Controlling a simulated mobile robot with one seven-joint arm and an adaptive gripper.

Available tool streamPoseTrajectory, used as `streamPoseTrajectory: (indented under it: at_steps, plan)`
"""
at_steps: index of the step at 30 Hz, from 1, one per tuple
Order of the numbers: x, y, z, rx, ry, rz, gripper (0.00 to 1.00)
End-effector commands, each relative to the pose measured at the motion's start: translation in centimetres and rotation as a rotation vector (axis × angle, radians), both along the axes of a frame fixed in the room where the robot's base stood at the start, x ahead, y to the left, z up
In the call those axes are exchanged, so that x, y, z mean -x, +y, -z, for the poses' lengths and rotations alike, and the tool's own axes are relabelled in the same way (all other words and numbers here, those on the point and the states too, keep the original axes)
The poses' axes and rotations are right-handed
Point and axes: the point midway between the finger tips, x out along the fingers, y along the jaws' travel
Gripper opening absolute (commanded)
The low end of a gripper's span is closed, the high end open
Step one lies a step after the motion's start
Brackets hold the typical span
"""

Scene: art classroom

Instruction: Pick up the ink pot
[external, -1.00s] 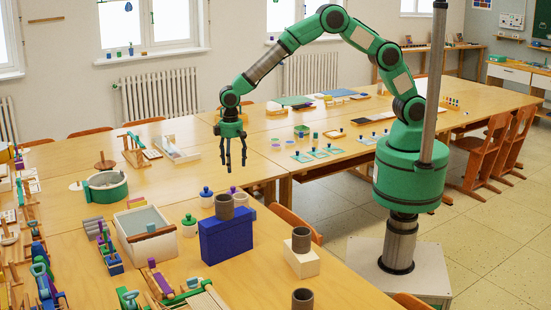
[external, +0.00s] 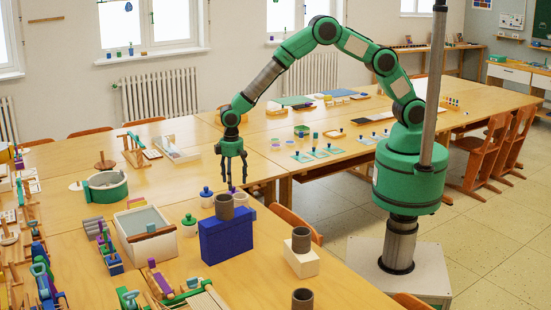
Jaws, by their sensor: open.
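Several small lidded pots stand on the near table behind the blue block. One has a blue knobbed lid (external: 206,197), one has a green lid (external: 189,225), and one with a purple top is mostly hidden behind a brown cylinder and my fingers. I cannot tell for sure which is the ink pot. My gripper (external: 235,182) points straight down, open and empty, with its fingertips just above the purple-topped pot in the picture. Whether they touch it cannot be told.
A brown cylinder (external: 224,207) stands on the blue block (external: 226,240) right in front of my fingers. A white bin (external: 146,237) and a green round tub (external: 106,187) are to the left. Another cylinder (external: 301,240) stands on a white block to the right. Table around (external: 185,262) is bare.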

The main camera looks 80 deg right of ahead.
Motion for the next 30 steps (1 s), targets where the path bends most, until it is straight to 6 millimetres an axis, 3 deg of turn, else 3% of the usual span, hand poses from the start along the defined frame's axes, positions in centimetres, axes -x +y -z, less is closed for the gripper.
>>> streamPoseTrajectory:
  at_steps: [16,30]
  plan:
    - [0.0,0.0,1.0,0.000,0.001,0.000,0.66]
    - [-0.1,0.2,5.5,0.000,0.000,0.000,0.66]
